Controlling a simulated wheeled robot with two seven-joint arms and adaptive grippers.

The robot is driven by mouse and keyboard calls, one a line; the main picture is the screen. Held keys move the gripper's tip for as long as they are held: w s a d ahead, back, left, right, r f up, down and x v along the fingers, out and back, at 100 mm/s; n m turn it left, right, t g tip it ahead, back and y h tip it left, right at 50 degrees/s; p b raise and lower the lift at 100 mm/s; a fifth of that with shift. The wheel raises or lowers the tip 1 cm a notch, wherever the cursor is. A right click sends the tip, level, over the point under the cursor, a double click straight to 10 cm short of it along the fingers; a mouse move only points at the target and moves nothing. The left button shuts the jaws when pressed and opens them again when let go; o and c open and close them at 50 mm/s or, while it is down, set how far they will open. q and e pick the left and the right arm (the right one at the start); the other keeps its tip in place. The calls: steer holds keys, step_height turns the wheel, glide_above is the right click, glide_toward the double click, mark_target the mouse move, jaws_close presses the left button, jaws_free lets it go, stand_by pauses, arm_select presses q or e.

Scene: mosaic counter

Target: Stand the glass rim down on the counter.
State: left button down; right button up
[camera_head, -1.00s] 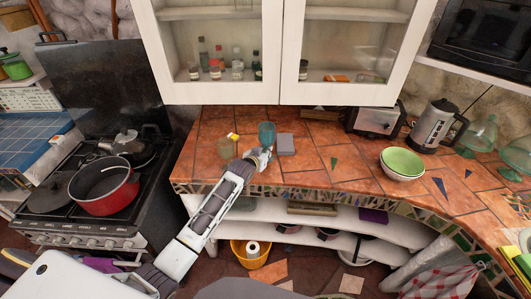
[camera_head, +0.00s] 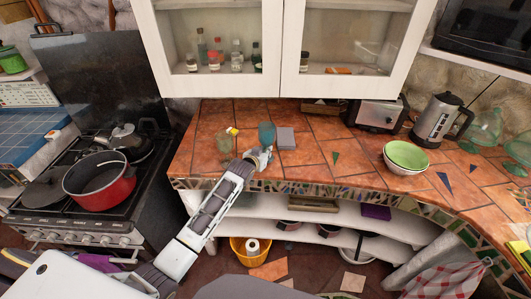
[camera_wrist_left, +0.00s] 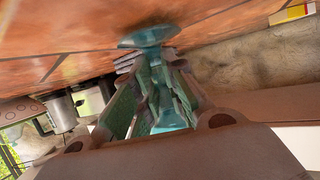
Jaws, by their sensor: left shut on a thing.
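A teal glass (camera_head: 266,133) is held over the left part of the tiled counter (camera_head: 315,168). My left gripper (camera_head: 261,156) is shut on it. In the left wrist view, the fingers (camera_wrist_left: 156,88) close around the narrow middle of the glass (camera_wrist_left: 150,37). A wide, flared end points towards the counter surface, at the top of that view. I cannot tell whether this end is the rim or the foot, or whether it touches the counter. The fingers partly hide the glass. My right gripper is not in view.
A greenish clear vessel (camera_head: 223,143) stands left of the glass, with a small yellow item (camera_head: 232,131) by it. A grey block (camera_head: 286,138) lies close on the right. Bowls (camera_head: 405,157), a toaster (camera_head: 377,112) and a kettle (camera_head: 440,118) stand farther right.

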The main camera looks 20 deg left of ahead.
arm_select(q)
steer(key=shift+f, duration=0.3)
stand_by(0.6)
steer(key=c, duration=1.4)
jaws_free()
steer(key=shift+s, duration=0.15)
steer(key=shift+v, duration=5.85)
steer(key=shift+s, duration=0.1)
